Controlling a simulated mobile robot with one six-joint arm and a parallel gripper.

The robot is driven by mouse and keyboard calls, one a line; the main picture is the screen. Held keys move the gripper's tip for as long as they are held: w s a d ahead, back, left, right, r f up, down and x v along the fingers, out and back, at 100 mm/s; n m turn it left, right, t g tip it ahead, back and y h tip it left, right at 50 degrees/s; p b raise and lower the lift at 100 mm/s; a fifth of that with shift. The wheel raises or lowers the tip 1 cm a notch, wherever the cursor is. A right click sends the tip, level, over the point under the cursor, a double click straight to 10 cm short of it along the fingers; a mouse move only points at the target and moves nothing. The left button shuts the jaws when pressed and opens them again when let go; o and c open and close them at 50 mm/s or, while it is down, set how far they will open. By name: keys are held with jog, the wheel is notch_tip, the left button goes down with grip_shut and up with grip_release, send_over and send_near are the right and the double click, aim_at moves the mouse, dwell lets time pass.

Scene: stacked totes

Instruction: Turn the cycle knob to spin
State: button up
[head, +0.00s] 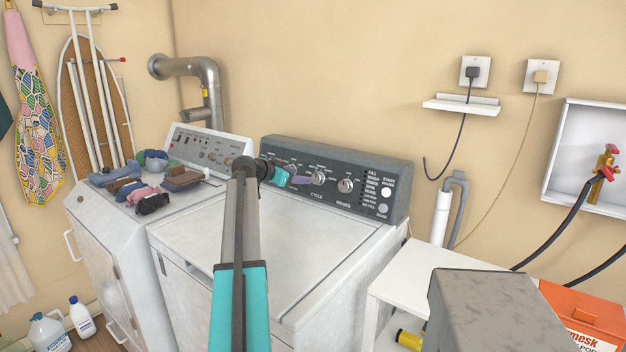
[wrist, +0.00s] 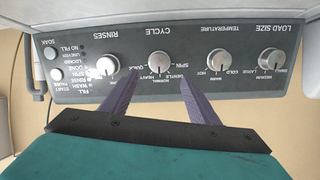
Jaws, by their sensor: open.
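The cycle knob (wrist: 161,62) is a round silver dial on the dark control panel of the washer. Labels including quick, heavy, normal, gentle and spin surround it, upside down in the wrist view. I cannot make out which label its pointer faces. The knob also shows in the head view (head: 318,177), just right of my gripper (head: 304,181). My gripper is open, and in the wrist view its two purple fingers (wrist: 159,82) reach toward the panel, one on each side of the cycle knob. Nothing is between them except the knob; I cannot tell whether they touch the panel.
The rinses knob (wrist: 107,66) and temperature knob (wrist: 219,60) flank the cycle knob, with the load size knob (wrist: 271,59) beyond. Folded clothes (head: 152,185) lie on the neighbouring machine. A white side table (head: 440,266) stands at right. The washer lid (head: 300,250) is clear.

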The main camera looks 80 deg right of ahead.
aim_at(315, 178)
jog(key=p+x, duration=0.1)
jog(key=x, duration=0.8)
jog(key=shift+s+d+f, duration=0.1)
jog(key=shift+d, duration=0.15)
